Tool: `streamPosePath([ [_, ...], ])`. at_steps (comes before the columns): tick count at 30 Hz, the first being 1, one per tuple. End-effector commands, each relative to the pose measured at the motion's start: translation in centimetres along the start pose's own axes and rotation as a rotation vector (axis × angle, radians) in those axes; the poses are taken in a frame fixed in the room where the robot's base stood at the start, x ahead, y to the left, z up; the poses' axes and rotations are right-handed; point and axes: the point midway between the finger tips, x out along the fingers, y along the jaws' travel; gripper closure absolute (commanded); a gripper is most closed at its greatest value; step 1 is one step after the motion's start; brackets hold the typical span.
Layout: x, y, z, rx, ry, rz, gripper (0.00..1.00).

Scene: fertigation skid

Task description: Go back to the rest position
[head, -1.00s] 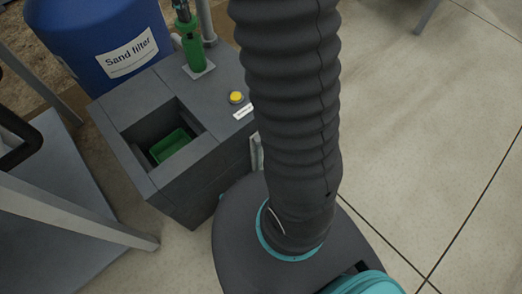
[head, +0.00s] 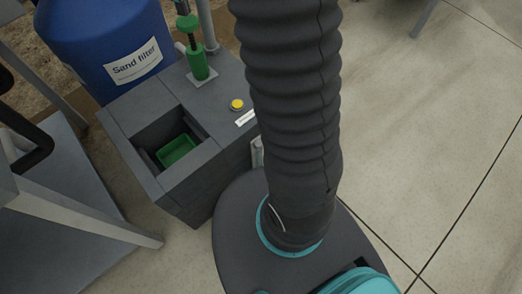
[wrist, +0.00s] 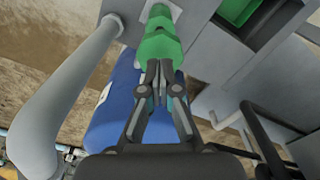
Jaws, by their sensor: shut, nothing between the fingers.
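My gripper (wrist: 163,72) shows in the wrist view with its two dark fingers together and nothing between them. A green fitting (wrist: 160,42) lies just past the fingertips in the picture; I cannot tell if they touch it. The head view does not show my gripper. There, the green fitting (head: 197,62) stands upright on a small plate on top of a grey cabinet (head: 190,185).
The cabinet has an open recess with a green tray (head: 176,150) inside and a yellow button (head: 237,104) on top. A blue sand filter (head: 105,40) stands behind. A grey frame (head: 75,215) is at the left.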

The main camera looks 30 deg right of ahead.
Motion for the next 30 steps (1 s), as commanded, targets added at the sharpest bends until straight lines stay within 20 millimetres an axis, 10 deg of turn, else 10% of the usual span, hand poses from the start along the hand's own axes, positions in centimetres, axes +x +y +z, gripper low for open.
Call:
streamPosePath([
  [17,-0.2,-0.2,0.2,0.006,0.004,0.004,1.00],
  [30,-3.9,-5.7,6.7,0.215,0.126,0.088,1.00],
])
